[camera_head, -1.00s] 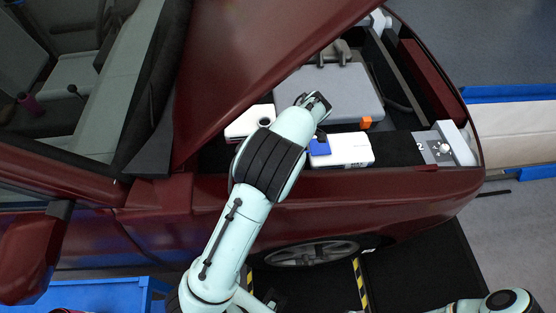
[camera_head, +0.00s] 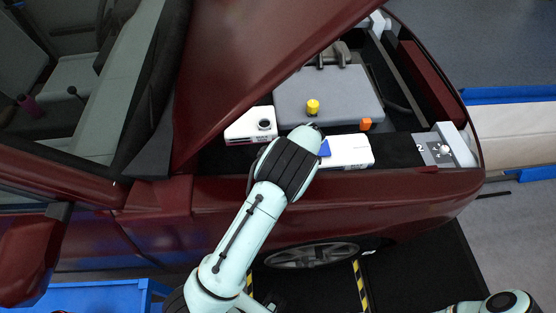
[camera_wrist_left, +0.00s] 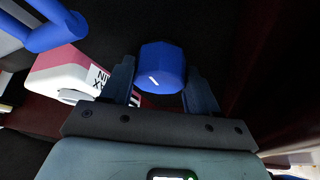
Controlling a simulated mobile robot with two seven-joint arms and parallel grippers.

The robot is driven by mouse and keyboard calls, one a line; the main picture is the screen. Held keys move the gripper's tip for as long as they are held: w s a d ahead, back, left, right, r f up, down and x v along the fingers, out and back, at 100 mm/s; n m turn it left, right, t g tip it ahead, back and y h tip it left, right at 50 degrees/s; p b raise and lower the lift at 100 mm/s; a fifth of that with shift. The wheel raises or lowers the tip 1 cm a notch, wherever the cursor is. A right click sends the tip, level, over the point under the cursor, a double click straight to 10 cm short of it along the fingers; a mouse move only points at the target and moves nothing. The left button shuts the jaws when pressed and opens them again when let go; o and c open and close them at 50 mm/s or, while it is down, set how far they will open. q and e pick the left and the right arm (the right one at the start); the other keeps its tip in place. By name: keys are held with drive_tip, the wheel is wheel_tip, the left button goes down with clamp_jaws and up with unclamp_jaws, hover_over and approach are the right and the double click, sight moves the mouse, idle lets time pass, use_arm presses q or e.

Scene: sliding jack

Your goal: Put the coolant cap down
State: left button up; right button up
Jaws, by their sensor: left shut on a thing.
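The coolant cap appears to be the blue, many-sided cap with a white mark (camera_wrist_left: 161,68) in the left wrist view. It sits between the two fingers of my left gripper (camera_wrist_left: 161,88), which is shut on it. In the head view my left gripper (camera_head: 318,132) is low over the engine bay, and its wrist hides the cap. The reservoir (camera_head: 250,126) has a dark open neck. My right gripper is not in view.
A white reservoir (camera_head: 350,150) with a blue part (camera_head: 324,148) lies right of my gripper. The raised hood (camera_head: 235,70) overhangs at left.

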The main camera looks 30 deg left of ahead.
use_arm(q)
drive_tip(key=shift+f, duration=0.15)
drive_tip(key=o, duration=1.3)
drive_tip(key=shift+r, duration=0.2)
drive_tip(key=v, duration=1.2)
drive_tip(key=shift+a, duration=0.1)
